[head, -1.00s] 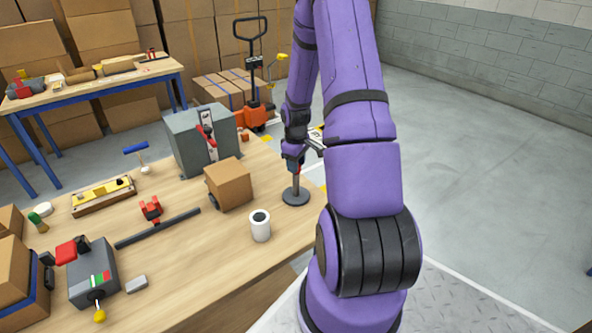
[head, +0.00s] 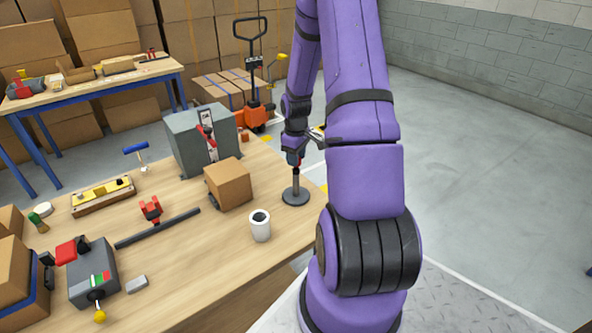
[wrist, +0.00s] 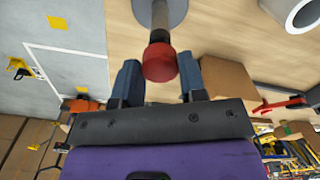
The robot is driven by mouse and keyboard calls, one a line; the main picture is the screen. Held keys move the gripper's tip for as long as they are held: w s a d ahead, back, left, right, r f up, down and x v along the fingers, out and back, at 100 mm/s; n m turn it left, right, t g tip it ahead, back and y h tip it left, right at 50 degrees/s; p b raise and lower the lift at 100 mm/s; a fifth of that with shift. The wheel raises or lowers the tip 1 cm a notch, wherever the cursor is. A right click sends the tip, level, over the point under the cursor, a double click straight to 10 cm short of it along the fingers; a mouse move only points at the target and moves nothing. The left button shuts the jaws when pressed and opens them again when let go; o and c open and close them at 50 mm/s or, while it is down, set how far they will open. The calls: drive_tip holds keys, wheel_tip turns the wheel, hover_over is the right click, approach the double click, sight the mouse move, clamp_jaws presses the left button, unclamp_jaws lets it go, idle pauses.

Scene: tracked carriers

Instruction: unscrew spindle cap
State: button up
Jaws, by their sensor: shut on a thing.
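The spindle (head: 296,184) is a thin grey post on a round dark base (head: 295,198), upright near the right edge of the wooden table. Its red cap (wrist: 160,63) sits at the post's end, between my two blue-grey fingers in the wrist view. My gripper (wrist: 160,75) is shut on the cap. In the head view my gripper (head: 294,157) comes down from above onto the top of the spindle, and the cap is mostly hidden there by the fingers.
A white cup (head: 260,228) and a cardboard box (head: 229,185) stand left of the spindle. A grey machine (head: 190,143) with a red lever is behind them.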

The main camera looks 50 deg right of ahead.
drive_tip(key=shift+r, duration=0.1)
drive_tip(key=shift+r, duration=1.65)
drive_tip(key=shift+o, duration=0.4)
